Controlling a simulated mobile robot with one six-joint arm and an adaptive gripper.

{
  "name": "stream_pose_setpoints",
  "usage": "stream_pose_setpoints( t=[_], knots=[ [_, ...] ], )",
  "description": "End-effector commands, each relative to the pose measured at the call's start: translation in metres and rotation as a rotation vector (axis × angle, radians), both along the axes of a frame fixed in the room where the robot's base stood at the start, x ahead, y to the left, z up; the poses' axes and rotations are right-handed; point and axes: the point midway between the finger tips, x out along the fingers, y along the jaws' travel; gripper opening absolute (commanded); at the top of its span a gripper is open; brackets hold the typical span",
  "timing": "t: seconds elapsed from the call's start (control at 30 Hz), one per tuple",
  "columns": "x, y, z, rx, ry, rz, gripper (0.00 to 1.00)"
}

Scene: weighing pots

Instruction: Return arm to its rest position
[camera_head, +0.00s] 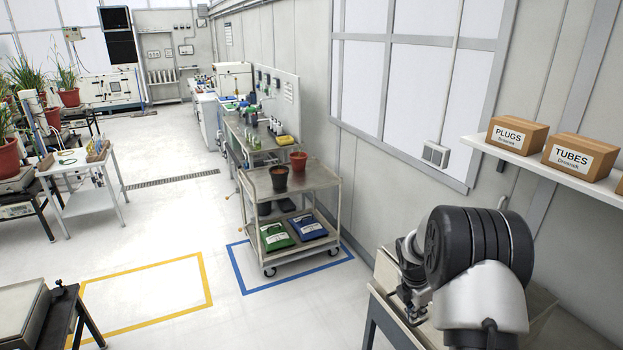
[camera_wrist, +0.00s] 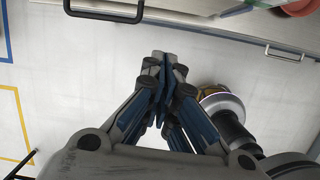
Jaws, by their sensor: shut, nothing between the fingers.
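My arm is folded at the lower right of the head view, with its dark rounded joint and light grey link beside the wall. In the wrist view my gripper (camera_wrist: 164,57) has its blue-and-grey fingers drawn together at the tips, with nothing between them. The fingers hang over pale floor, clear of any object. In the head view the gripper is only partly visible, and its fingertips are hard to make out.
A grey bench (camera_head: 540,307) stands close by my arm. A shelf (camera_head: 501,150) with a PLUGS box (camera_head: 515,136) and a TUBES box (camera_head: 580,156) is on the right wall. A trolley (camera_head: 322,178) bears two pots. Floor inside the yellow outline is clear.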

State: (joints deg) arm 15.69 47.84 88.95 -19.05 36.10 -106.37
Motion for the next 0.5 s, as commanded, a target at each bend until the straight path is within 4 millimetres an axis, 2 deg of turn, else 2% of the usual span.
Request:
stream_pose_setpoints(
  t=[0.03, 0.13, 0.27, 0.4, 0.5],
  knots=[
    [-0.001, 0.007, 0.022, 0.005, -0.031, -0.049, 0.0],
    [-0.014, 0.027, 0.067, 0.03, -0.097, -0.202, 0.0],
    [-0.044, 0.058, 0.124, 0.083, -0.184, -0.433, 0.0],
    [-0.087, 0.09, 0.173, 0.155, -0.271, -0.681, 0.0],
    [-0.123, 0.112, 0.199, 0.216, -0.325, -0.855, 0.0]
  ],
)
